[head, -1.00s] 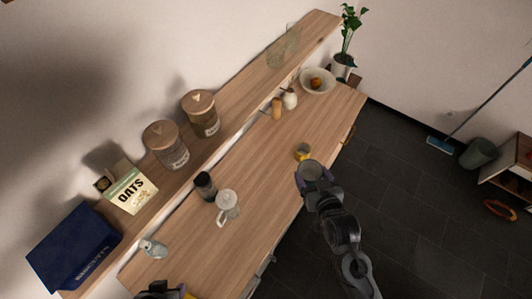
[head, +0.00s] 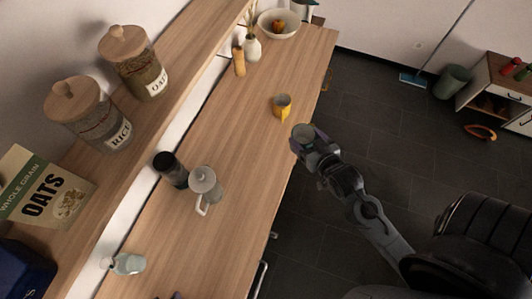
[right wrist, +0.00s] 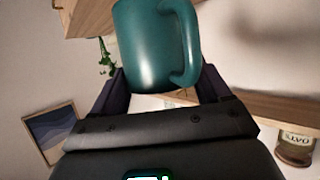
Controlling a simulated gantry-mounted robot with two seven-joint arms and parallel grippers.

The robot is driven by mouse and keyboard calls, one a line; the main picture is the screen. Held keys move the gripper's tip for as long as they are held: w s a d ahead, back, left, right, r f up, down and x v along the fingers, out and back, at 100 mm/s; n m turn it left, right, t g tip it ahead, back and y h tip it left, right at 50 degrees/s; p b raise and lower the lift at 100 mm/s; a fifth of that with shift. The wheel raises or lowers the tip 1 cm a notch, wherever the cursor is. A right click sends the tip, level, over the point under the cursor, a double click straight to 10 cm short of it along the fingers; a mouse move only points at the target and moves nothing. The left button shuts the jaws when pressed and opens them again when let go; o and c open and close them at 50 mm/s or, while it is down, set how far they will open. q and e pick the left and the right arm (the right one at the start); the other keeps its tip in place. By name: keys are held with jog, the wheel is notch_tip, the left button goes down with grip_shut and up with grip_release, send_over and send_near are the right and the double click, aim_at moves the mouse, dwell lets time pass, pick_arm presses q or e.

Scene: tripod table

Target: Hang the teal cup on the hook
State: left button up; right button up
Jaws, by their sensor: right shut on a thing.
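The teal cup (right wrist: 155,45) is between the fingers of my right gripper (right wrist: 160,90) in the right wrist view. Its handle is on the right side. In the head view my right gripper (head: 308,142) is shut on the cup (head: 303,131), whose round end looks greyish there. It is held out beside the counter's right edge, near a yellow cup (head: 282,105). I cannot make out a hook in either view. Only a dark sliver at the bottom edge of the head view looks like my left gripper (head: 177,296); its fingers are hidden.
A raised shelf (head: 135,150) carries glass jars and an oats box (head: 42,188). Open floor (head: 350,110) lies right.

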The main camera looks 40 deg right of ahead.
jog(key=shift+w+a+f, duration=0.15)
jog(key=shift+w+f, duration=0.05)
jog(key=shift+f, duration=0.25)
jog(key=shift+w+a+f+b, duration=0.15)
jog(key=shift+w+a+f, duration=0.75)
jog(key=shift+w+f, duration=0.8)
jog(key=shift+w+a+f+b, duration=0.1)
jog(key=shift+w+a+f, duration=0.8)
jog(key=shift+w+f, duration=0.8)
jog(key=shift+w+a+f+b, duration=0.15)
jog(key=shift+w+a+f, duration=0.75)
jog(key=shift+w+f, duration=0.75)
jog(key=shift+s+f, duration=0.25)
jog(key=shift+f, duration=0.1)
jog(key=o, duration=1.2)
